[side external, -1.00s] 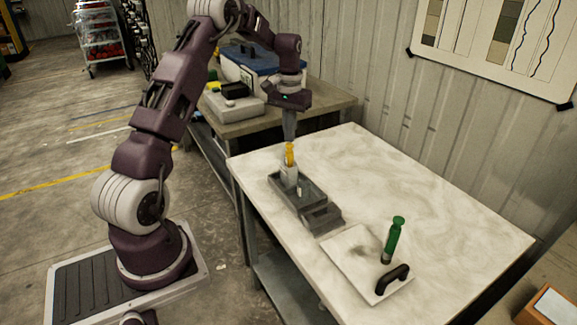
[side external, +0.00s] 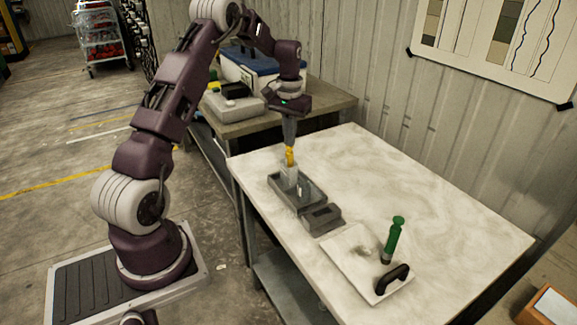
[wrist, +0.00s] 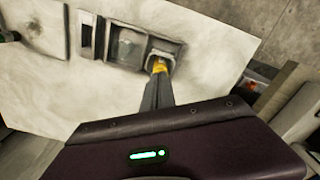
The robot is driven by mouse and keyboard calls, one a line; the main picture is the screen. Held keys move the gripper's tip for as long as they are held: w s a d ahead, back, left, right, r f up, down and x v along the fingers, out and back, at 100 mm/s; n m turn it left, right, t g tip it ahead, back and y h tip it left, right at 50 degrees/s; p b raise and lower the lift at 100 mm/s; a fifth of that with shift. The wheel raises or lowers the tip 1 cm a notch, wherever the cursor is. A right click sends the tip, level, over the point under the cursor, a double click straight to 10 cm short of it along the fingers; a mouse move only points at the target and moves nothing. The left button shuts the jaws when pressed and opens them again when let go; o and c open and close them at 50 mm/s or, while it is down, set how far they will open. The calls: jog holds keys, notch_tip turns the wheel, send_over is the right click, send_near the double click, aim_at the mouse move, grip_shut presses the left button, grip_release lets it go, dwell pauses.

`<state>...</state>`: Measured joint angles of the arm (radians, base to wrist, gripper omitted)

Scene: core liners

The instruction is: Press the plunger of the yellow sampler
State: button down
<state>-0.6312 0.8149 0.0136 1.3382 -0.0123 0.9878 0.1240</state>
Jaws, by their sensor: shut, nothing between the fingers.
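The yellow sampler (side external: 290,158) stands at the far end of a grey tray (side external: 316,196) on the table, with a pale block or holder around its lower part. Its yellow top also shows in the wrist view (wrist: 160,66). My gripper (side external: 289,145) is shut and points down, its fingertips at the top of the yellow part and seemingly touching it. In the wrist view the dark fingers (wrist: 157,82) cover part of the sampler, so the plunger's exact height is hidden.
A green sampler (side external: 394,240) stands on a white board (side external: 350,257) at the near right, beside a black handle (side external: 392,279). A grey block (side external: 322,217) sits at the tray's near end. The right of the pale table (side external: 440,210) is clear.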

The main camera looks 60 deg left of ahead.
jog(key=shift+s+f, duration=0.1)
jog(key=shift+f, duration=0.5)
dwell(0.4)
jog(key=shift+r, duration=3.55)
jog(key=s+d+r+m+t, duration=0.1)
jog(key=s+d+r, duration=0.3)
jog(key=d+r, duration=0.4)
jog(key=s+d+r+m+t, duration=0.1)
jog(key=s+d+r+m, duration=0.15)
jog(key=d+r, duration=0.45)
jog(key=s+d+f+m+t, duration=0.1)
jog(key=s+d, duration=0.6)
jog(key=s, duration=0.3)
jog(key=s+d+f+m+t, duration=0.1)
jog(key=s+d+f+t, duration=0.1)
jog(key=s+d, duration=0.5)
jog(key=s, duration=0.3)
jog(key=shift+d+f+t, duration=0.2)
jog(key=shift+d+t, duration=0.1)
jog(key=shift+d, duration=0.05)
